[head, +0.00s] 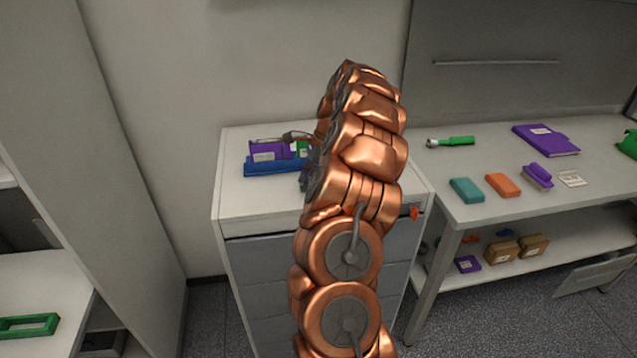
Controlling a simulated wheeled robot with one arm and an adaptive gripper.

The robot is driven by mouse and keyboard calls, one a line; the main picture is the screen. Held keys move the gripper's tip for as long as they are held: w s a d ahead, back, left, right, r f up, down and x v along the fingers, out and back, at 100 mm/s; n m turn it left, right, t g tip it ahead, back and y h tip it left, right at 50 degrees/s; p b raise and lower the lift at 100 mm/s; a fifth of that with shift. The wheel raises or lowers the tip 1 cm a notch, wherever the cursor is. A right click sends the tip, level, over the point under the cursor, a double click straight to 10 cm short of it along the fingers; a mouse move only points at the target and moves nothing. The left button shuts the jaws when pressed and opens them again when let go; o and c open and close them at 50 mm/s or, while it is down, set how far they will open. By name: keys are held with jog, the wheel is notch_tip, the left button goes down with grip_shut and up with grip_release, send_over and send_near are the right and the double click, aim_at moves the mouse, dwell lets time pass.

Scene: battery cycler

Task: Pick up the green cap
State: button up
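A rounded green object (628,144) at the right edge of the head view, cut off by the frame, looks like the green cap; it lies on the right-hand workbench. My copper arm rises through the middle of the view and bends over the white drawer cabinet. My gripper (297,137) seems to be over the cabinet top at the far end of the arm, mostly hidden behind it. I cannot make out its fingers or whether it holds anything. It is far to the left of the green object.
On the cabinet (240,204) are a blue tray (262,169), a purple item (265,152) and green bits partly behind my arm. The workbench (490,209) holds a green-handled tool (457,141), teal block (467,190), orange block (503,185), purple brush (537,176) and purple book (545,139).

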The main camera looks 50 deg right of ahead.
grip_shut()
jog(key=shift+r, duration=0.1)
jog(key=shift+r+b, duration=0.95)
jog(key=shift+r, duration=0.7)
jog(key=s+a+b, duration=0.2)
jog(key=s, duration=0.5)
jog(key=s+a+r+b, duration=0.1)
jog(key=s+a+b, duration=0.1)
jog(key=s, duration=0.6)
jog(key=shift+s+a+r+b, duration=0.15)
jog(key=shift+a+r+b, duration=0.15)
jog(key=shift+b, duration=0.3)
